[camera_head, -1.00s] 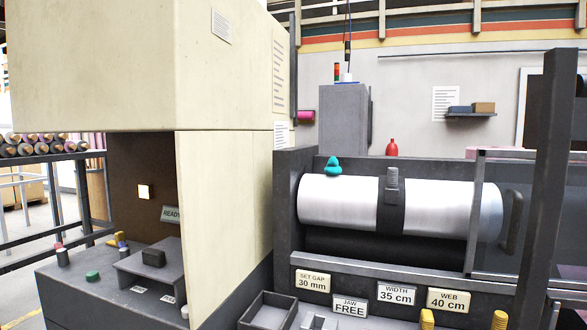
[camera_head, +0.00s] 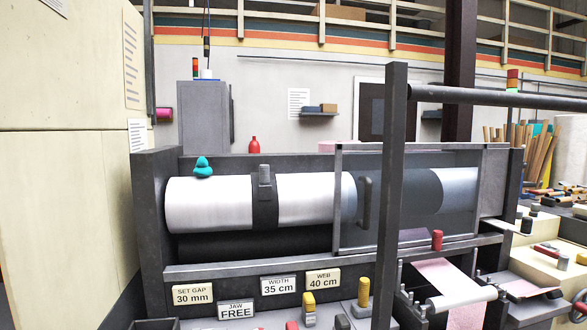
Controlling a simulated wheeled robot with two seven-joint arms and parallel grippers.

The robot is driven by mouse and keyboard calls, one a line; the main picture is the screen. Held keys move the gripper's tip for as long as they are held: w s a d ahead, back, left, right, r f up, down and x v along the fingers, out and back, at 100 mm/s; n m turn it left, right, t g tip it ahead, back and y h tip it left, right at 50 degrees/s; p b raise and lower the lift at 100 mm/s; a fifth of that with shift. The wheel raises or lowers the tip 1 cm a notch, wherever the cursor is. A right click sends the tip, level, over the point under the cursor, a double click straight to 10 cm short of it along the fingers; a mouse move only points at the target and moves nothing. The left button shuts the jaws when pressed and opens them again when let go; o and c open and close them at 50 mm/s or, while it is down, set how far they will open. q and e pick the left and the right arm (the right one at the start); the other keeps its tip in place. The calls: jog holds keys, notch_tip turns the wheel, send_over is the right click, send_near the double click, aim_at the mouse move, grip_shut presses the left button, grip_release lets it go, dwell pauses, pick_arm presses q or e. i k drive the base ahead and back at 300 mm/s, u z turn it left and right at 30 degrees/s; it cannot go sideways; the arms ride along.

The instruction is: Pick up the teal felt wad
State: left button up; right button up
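The teal felt wad (camera_head: 203,167) is a small lumpy piece resting on top of the white end of the large horizontal roller (camera_head: 210,203), near its left end. Nothing touches it from above. Neither of my grippers shows in the head view.
A dark post (camera_head: 388,190) stands in front of the roller, right of centre. A clear guard (camera_head: 408,195) with a dark handle covers the roller's right part. The dark machine frame (camera_head: 150,215) rises at the left. Signs and yellow knobs (camera_head: 363,292) line the front. Space above the wad looks clear.

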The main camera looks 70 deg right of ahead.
aim_at(202, 170)
jog(key=z, duration=2.4)
